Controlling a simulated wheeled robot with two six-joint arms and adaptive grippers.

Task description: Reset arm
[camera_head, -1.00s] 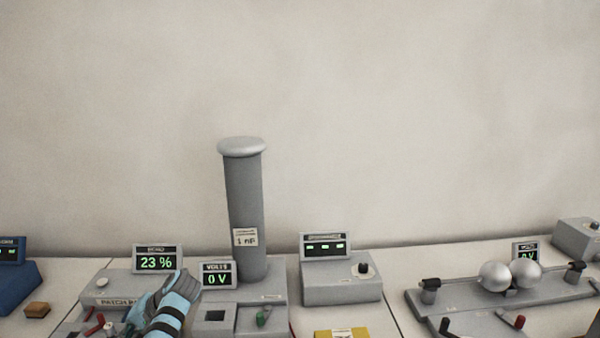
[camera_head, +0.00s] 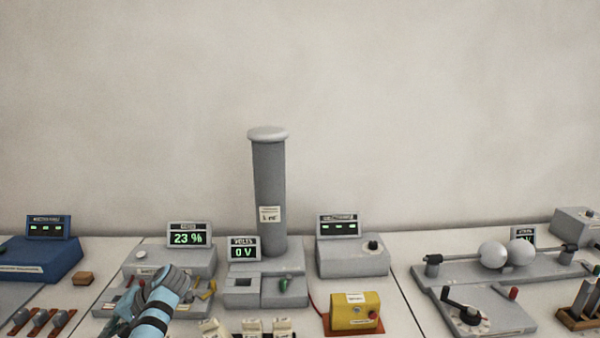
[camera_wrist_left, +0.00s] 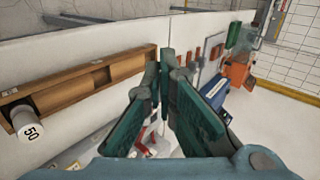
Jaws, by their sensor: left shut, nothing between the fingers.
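My left gripper (camera_head: 137,312) comes in from the bottom left in the head view, over the front of the grey patch panel. In that view its fingers are mostly hidden behind my blue wrist. The left wrist view shows the dark green fingers (camera_wrist_left: 163,100) shut with nothing between them. Small parts of a bench unit show blurred just beyond the fingertips. My right gripper is not in view.
Behind the left gripper is a display reading 23 % (camera_head: 188,238). A tall grey column (camera_head: 269,190) stands to its right. A yellow box (camera_head: 354,312), two silver spheres (camera_head: 507,254) and a blue meter box (camera_head: 45,253) share the bench. The air above is free.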

